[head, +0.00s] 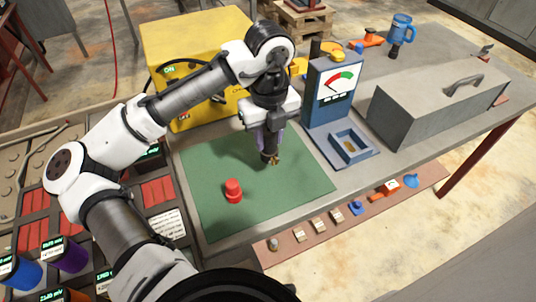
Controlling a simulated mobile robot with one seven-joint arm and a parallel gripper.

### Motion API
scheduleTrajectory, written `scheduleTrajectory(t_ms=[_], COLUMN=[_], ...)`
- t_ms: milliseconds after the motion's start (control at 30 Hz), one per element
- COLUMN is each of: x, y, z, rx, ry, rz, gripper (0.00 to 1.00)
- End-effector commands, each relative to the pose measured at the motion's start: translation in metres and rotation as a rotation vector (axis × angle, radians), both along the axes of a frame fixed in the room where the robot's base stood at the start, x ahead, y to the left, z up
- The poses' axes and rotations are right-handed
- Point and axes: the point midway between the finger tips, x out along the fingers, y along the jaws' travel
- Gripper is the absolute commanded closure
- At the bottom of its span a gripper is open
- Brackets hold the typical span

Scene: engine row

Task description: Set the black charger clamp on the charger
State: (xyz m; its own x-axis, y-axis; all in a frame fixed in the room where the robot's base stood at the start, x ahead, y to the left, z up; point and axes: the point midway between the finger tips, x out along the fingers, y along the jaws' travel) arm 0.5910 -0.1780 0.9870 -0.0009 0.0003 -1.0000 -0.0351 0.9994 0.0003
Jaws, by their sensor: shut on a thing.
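My gripper (263,136) is shut on a dark piece with a brass-coloured toothed end, which looks like the black charger clamp (269,156). It points down over the green mat (215,215); I cannot tell whether its tip touches the mat. The yellow box (165,42) with a lit "ON" sign and a black cable stands behind the mat and seems to be the charger. My arm crosses in front of the box and hides part of its front. The clamp is in front of the box, apart from it.
A red knob-like piece (233,190) stands on the mat. A blue gauge stand (332,90) with a tray is just right of my gripper, and a grey toolbox (430,108) is beyond. Racks with red cells (70,202) fill the left. The mat's front is mostly clear.

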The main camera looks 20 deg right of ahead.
Motion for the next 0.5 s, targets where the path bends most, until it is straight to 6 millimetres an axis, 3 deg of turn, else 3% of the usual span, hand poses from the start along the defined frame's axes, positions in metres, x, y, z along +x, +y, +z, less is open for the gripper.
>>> scheduleTrajectory(t_ms=[100, 500], x=[-0.001, 0.000], y=[0.000, 0.000], z=[-0.021, -0.066], rx=[0.001, 0.001], ry=[0.001, 0.001], rz=[0.000, -0.001], gripper=[1.00, 1.00])
